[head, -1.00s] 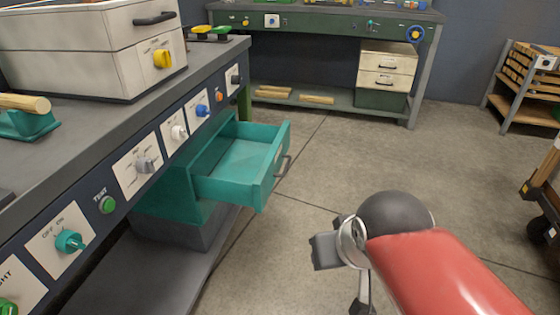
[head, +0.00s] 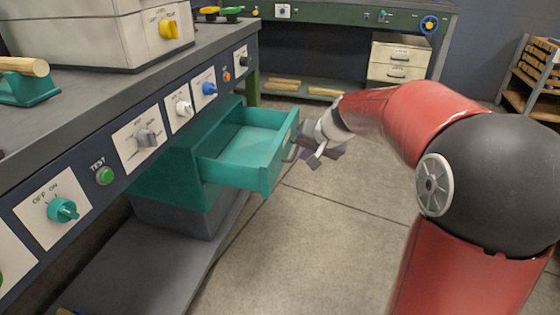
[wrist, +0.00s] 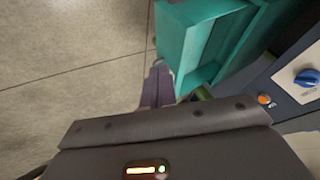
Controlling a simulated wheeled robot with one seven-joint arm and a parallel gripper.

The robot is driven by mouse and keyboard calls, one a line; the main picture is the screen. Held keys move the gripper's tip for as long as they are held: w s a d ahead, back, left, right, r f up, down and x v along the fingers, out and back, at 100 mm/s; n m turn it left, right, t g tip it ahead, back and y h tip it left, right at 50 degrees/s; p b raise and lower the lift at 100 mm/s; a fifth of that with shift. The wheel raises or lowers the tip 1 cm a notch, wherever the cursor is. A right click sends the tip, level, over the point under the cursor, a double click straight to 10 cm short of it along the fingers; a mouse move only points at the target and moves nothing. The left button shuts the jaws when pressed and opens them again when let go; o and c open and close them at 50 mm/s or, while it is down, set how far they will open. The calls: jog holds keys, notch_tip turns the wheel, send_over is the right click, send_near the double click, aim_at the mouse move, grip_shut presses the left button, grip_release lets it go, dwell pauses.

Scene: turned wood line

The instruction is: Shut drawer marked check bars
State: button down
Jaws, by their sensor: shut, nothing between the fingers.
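The teal drawer (head: 236,172) stands pulled open from its teal cabinet under the workbench in the head view. It looks empty. Its front panel faces right, with a grey handle; any label on it cannot be read. My gripper (head: 312,158) is just right of the drawer front, close to the handle; whether it touches cannot be told. My gripper is shut with nothing in it. In the wrist view, the drawer (wrist: 205,45) is above the fingers (wrist: 158,86), whose tips are close to the drawer's front edge.
The workbench (head: 105,90) runs along the left with a panel of knobs (head: 146,136) and a green button (head: 104,176). A white-grey box (head: 85,30) stands on it. A green bench (head: 330,12) with a cream drawer unit (head: 397,62) stands behind. The middle floor is clear.

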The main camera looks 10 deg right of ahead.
send_near(271, 168)
notch_tip(271, 168, down, 4)
jog(key=w+d, duration=0.1)
jog(key=d, duration=0.1)
jog(key=shift+w+a+f+p, duration=0.1)
jog(key=shift+w+a+p, duration=0.3)
jog(key=shift+a, duration=0.4)
jog(key=shift+w+a+p, duration=0.15)
jog(key=shift+w+a, duration=0.35)
jog(key=shift+a, duration=0.3)
